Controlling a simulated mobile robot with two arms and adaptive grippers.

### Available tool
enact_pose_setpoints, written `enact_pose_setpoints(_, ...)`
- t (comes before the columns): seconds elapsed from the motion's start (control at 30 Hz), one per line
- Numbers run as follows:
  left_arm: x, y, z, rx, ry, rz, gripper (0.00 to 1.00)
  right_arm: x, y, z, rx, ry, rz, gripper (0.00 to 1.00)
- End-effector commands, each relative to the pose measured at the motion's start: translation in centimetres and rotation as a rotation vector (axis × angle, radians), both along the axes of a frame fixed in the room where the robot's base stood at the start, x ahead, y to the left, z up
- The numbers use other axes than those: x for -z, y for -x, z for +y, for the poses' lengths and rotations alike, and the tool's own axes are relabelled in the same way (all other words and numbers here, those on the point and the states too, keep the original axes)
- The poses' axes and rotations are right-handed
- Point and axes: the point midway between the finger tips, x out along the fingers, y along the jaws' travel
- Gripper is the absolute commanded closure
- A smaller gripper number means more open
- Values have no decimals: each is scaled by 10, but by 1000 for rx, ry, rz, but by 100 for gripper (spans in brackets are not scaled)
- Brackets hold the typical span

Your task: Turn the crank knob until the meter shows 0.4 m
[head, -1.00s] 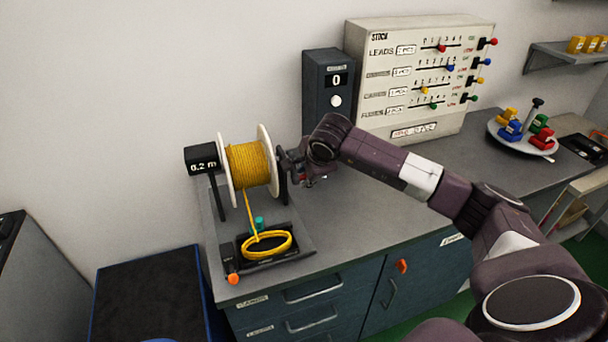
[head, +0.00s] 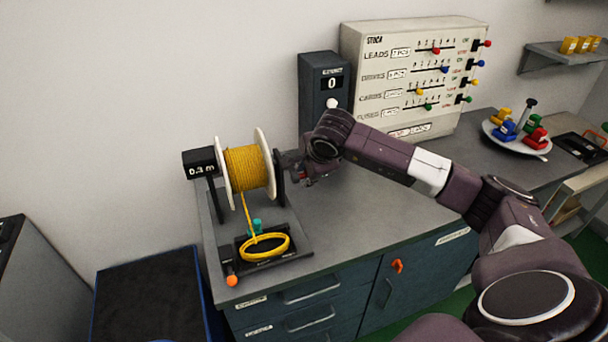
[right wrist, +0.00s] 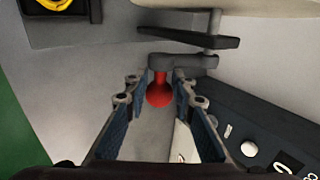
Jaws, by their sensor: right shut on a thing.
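The meter (head: 199,163) at the left of the spool reads 0.3 m. The spool (head: 248,168) of yellow cord stands upright on its stand, and cord runs down to a yellow coil (head: 263,246) on the black tray. My right gripper (head: 296,170) is at the right side of the spool, at the crank. In the right wrist view the red crank knob (right wrist: 159,90) hangs from the grey crank arm (right wrist: 183,62) between the fingers of my right gripper (right wrist: 154,100), which is shut on it. The knob is mostly hidden in the head view. My left gripper is out of view.
A dark counter box (head: 325,90) showing 0 and a stock panel (head: 400,80) stand behind my right arm. A plate (head: 503,139) with coloured parts is at the right. An orange knob (head: 232,281) is at the bench's front left. The middle bench top is clear.

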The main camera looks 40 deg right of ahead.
Motion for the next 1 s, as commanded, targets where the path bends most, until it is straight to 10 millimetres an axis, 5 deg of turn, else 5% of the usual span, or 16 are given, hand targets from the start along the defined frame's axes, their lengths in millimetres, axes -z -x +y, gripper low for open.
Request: enact_pose_setpoints(1.0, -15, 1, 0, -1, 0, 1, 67, -34, 1, -1, 2, 2, -6, 100)
